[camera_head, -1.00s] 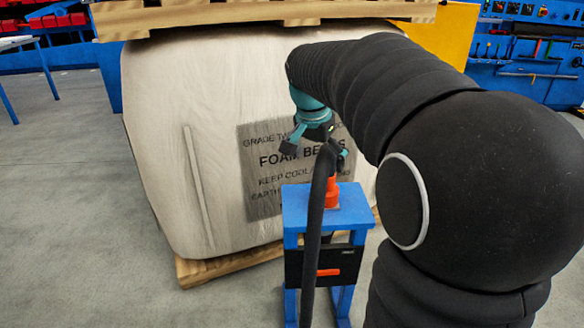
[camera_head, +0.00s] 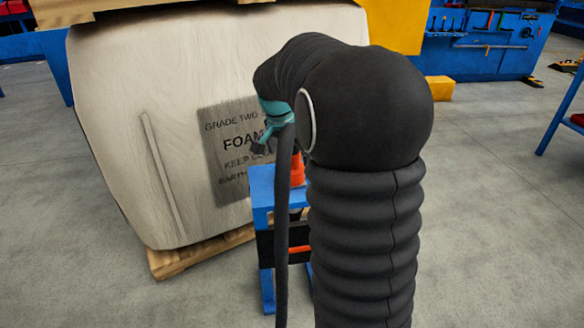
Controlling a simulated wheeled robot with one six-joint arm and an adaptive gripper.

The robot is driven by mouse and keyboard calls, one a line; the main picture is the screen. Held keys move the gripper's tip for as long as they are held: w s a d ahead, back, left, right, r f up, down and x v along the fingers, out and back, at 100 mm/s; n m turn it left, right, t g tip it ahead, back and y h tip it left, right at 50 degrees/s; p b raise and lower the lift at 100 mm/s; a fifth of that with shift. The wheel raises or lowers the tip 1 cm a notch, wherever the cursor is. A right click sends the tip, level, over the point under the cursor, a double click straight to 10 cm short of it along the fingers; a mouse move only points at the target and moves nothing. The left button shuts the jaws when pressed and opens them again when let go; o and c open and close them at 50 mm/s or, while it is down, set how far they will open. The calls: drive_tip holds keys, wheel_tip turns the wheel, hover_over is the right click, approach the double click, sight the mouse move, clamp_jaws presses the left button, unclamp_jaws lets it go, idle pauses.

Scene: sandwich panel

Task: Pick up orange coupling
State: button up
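The orange coupling (camera_head: 298,168) stands on top of a small blue stand (camera_head: 262,186), partly hidden by my arm and a dark hose. My teal gripper (camera_head: 264,145) is above and a little to the left of the coupling, apart from it. One dark finger shows, splayed down to the left. The other finger is mostly hidden behind the hose and arm. The gripper looks open, and I see nothing in it.
A large pale foam bale (camera_head: 130,120) on a wooden pallet (camera_head: 175,262) stands close behind the stand. A black box with an orange bar (camera_head: 299,249) is on the stand's front. A blue workbench frame (camera_head: 560,115) is at the right. The floor on the right is open.

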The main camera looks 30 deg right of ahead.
sight(294, 164)
drive_tip(key=x, duration=0.5)
drive_tip(key=shift+w+d+r, duration=0.1)
drive_tip(key=shift+d, duration=0.15)
drive_tip(key=c, duration=1.3)
drive_tip(key=shift+r, duration=0.1)
